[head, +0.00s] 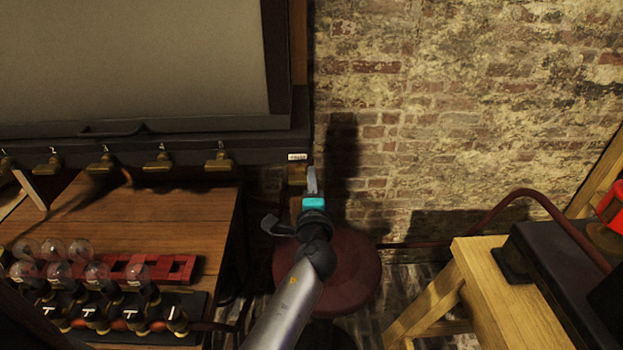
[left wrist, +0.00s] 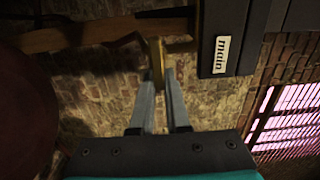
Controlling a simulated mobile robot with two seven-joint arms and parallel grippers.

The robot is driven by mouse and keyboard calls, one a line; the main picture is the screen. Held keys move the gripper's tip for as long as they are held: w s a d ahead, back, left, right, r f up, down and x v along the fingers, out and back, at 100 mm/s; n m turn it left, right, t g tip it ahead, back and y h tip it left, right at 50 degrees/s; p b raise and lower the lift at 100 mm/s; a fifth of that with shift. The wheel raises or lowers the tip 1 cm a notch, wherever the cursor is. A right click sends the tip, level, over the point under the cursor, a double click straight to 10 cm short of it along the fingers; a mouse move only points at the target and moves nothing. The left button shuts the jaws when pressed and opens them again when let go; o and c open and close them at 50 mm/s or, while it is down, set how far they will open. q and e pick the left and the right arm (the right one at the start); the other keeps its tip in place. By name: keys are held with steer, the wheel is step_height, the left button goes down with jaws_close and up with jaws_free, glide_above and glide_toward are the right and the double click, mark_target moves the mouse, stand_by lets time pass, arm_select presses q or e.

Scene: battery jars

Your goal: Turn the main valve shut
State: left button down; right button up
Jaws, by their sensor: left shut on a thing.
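The main valve is a brass piece (head: 297,175) at the right end of the dark tank's lower edge, below a small white label. In the left wrist view its brass lever (left wrist: 157,62) stands beside the label reading "main" (left wrist: 222,55). My left gripper (head: 312,181) reaches up to it from below. In the left wrist view its fingers (left wrist: 160,95) are closed on the lever's end. The fingers partly hide the lever's end. My right gripper is not in view.
Several brass taps (head: 160,160) line the tank's edge (head: 225,145) to the left. Below is a wooden bench (head: 170,225) with glass bulbs (head: 97,272) and a red rack (head: 180,267). A round red stool (head: 355,265) is under my arm. A wooden stand (head: 495,290) is right.

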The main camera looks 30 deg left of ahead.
arm_select(q)
steer(key=shift+r, duration=0.1)
stand_by(0.3)
steer(key=c, duration=0.9)
jaws_free()
